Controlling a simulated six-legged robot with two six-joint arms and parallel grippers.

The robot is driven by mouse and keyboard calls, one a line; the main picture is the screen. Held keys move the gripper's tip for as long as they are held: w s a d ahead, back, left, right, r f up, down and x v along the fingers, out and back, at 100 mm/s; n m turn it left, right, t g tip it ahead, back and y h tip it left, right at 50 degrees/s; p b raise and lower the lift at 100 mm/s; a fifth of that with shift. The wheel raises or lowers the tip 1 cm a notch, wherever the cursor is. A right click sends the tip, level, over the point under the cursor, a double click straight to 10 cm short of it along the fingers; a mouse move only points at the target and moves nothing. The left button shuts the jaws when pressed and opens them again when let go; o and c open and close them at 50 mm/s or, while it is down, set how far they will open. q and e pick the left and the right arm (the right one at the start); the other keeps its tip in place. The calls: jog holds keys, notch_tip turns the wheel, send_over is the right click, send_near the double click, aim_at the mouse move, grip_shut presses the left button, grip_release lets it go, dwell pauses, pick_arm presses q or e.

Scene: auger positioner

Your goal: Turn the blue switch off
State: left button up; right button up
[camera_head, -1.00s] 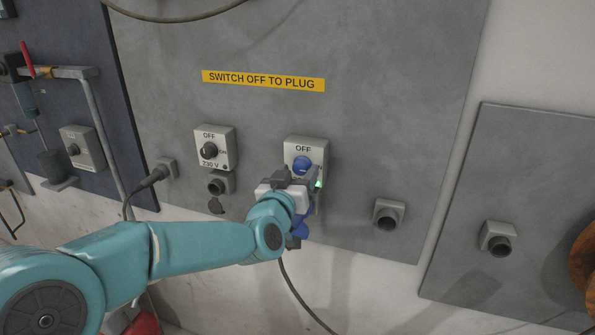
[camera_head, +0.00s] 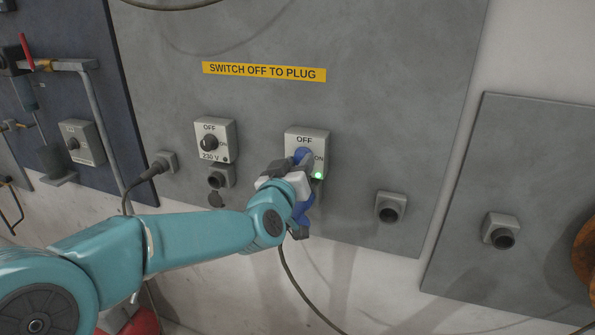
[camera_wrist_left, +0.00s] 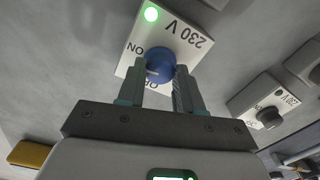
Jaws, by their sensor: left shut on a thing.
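The blue switch (camera_head: 301,154) is a round knob on a white box (camera_head: 306,136) marked OFF and ON, with a green light lit at its lower right. My left gripper (camera_head: 304,163) reaches it from below. In the left wrist view the blue switch (camera_wrist_left: 159,67) sits between the two fingers of my left gripper (camera_wrist_left: 160,80), which are shut on it. The same view shows the box's 230 V label and its green light lit. The knob's exact pointing is hard to tell behind the fingers. My right gripper is in neither view.
A similar box with a black knob (camera_head: 209,142) is to the left, with a plugged cable (camera_head: 150,173) beside it. A blue plug (camera_head: 301,212) hangs below the blue switch. A socket (camera_head: 389,208) is to the right. A yellow sign (camera_head: 264,72) reads SWITCH OFF TO PLUG.

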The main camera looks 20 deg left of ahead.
pick_arm(q)
jog(key=n+b, duration=0.2)
jog(key=shift+f+n, duration=0.25)
jog(key=shift+n, duration=0.15)
jog(key=n+b, duration=0.3)
jog(key=n, duration=0.1)
jog(key=shift+r, duration=0.1)
jog(key=n+b, duration=0.2)
jog(key=n, duration=0.2)
jog(key=shift+n, duration=0.4)
jog(key=shift+r+n+h+b, duration=0.15)
jog(key=shift+n+b, duration=0.3)
jog(key=shift+n, duration=0.5)
jog(key=shift+r+n+h+b, duration=0.15)
jog(key=shift+n+b, duration=0.3)
jog(key=shift+n, duration=0.8)
jog(key=o, duration=1)
jog(key=shift+f, duration=0.1)
jog(key=shift+o, duration=0.2)
jog(key=s, duration=1.6)
jog(key=shift+a+r, duration=0.25)
jog(key=shift+r, duration=0.05)
